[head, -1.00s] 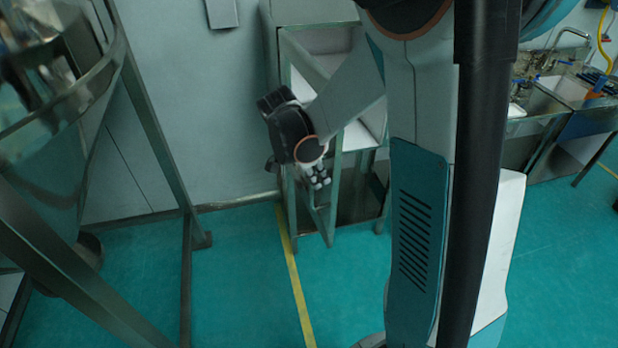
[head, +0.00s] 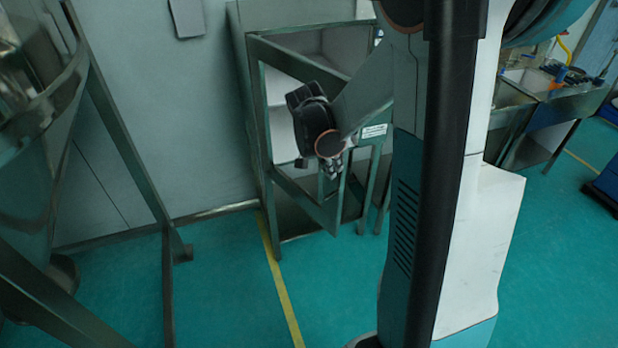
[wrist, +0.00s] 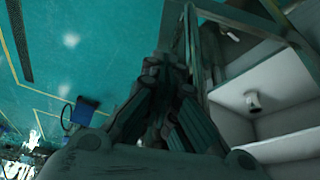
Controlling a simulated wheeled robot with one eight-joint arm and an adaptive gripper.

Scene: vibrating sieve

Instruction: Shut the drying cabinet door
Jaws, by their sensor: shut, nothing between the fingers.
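The drying cabinet (head: 240,110) stands against the wall in the middle of the head view, with pale shelves inside. Its framed door (head: 305,195) is hinged at the left and stands partly open, its free edge swung out toward me. My gripper (head: 333,172) is shut and empty at the door's free-edge side. In the wrist view the shut fingers (wrist: 178,75) lie close to the door frame (wrist: 189,35). Whether they touch it I cannot tell. My arm hides part of the cabinet opening.
A metal stand (head: 120,130) fills the left of the head view. A sink bench (head: 545,110) stands at the right. Green floor (head: 220,300) with a yellow line is clear in front of the cabinet.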

